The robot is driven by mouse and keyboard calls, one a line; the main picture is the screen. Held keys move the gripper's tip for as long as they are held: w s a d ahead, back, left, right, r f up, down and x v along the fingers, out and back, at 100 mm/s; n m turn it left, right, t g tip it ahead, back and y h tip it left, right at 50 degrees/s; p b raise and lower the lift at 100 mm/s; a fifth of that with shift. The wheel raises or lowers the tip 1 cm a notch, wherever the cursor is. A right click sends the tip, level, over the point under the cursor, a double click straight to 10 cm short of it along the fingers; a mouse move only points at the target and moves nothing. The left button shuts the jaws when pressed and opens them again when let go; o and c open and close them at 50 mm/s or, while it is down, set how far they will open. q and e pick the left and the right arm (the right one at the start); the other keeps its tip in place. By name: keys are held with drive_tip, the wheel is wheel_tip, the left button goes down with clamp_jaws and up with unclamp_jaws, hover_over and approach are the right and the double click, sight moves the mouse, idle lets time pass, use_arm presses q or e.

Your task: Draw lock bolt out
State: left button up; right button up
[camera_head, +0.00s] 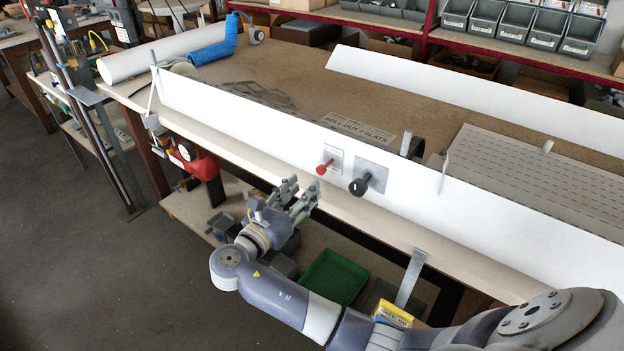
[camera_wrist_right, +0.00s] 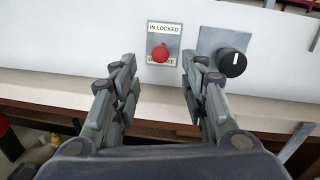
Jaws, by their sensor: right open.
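The lock bolt has a red knob (camera_head: 321,169) on a small labelled plate fixed to a long white panel (camera_head: 240,117). In the right wrist view the red knob (camera_wrist_right: 160,54) covers part of the plate (camera_wrist_right: 152,29), whose upper line reads "IN LOCKED"; the lower line is partly hidden. My right gripper (camera_head: 302,195) is open and empty in front of the panel, below and left of the knob in the head view. In the wrist view its fingers (camera_wrist_right: 160,85) are spread either side below the knob, apart from it. My left gripper is not in view.
A black rotary knob (camera_head: 358,187) on a grey plate sits just right of the red knob. A metal bracket (camera_head: 411,277) stands at the table's front edge. A green tray (camera_head: 333,277) lies below. A second white panel (camera_head: 470,97) lies farther back.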

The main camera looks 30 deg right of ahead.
drive_tip(key=v, duration=0.5)
drive_tip(key=shift+a, duration=0.1)
